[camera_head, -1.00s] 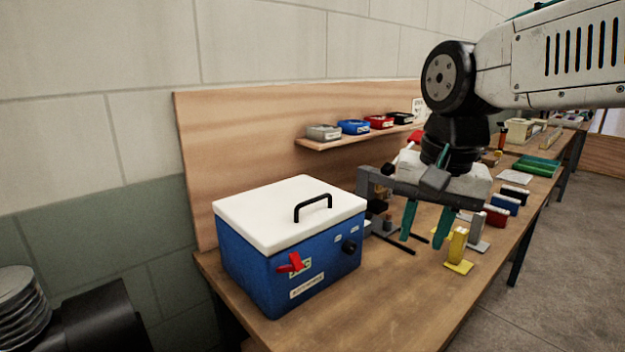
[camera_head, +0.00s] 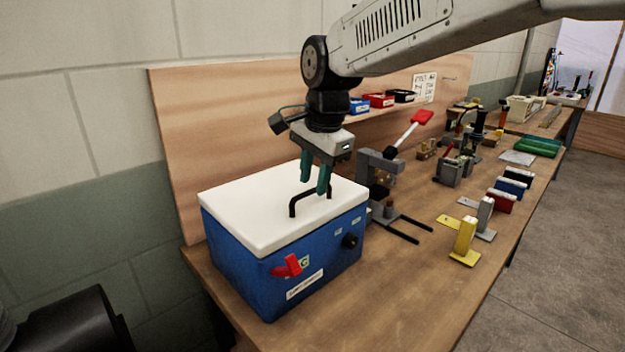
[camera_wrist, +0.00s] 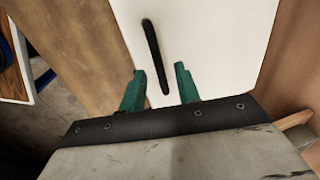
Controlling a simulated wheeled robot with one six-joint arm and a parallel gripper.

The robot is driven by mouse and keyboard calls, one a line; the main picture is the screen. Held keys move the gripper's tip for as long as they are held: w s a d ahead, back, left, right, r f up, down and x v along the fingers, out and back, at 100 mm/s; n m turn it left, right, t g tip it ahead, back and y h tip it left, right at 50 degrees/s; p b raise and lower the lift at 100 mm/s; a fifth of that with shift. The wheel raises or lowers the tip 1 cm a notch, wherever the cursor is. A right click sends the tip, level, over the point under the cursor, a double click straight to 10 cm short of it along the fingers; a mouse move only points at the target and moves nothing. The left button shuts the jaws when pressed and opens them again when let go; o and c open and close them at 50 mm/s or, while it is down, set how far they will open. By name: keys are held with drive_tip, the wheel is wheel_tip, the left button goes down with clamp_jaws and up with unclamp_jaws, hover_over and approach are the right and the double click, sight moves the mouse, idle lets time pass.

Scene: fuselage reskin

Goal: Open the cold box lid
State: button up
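The cold box (camera_head: 240,268) is blue with a white lid (camera_head: 245,222) and stands on the near end of the workbench. The lid lies flat and closed. A black bar handle (camera_head: 293,203) rises from the lid. A red latch (camera_head: 287,266) is on the front face. My gripper (camera_head: 314,188) is above the lid at the handle, pointing down. In the wrist view its green fingertips (camera_wrist: 158,84) are apart, with the lower end of the black handle (camera_wrist: 156,58) between them. I cannot tell whether either finger touches the handle.
A grey press-like stand (camera_head: 380,170) with a red-handled lever stands just right of the box. Yellow and grey brackets (camera_head: 465,240) are further right. A shelf with small bins (camera_head: 380,100) is behind.

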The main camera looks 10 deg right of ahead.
drive_tip(key=shift+f, duration=0.55)
clamp_jaws()
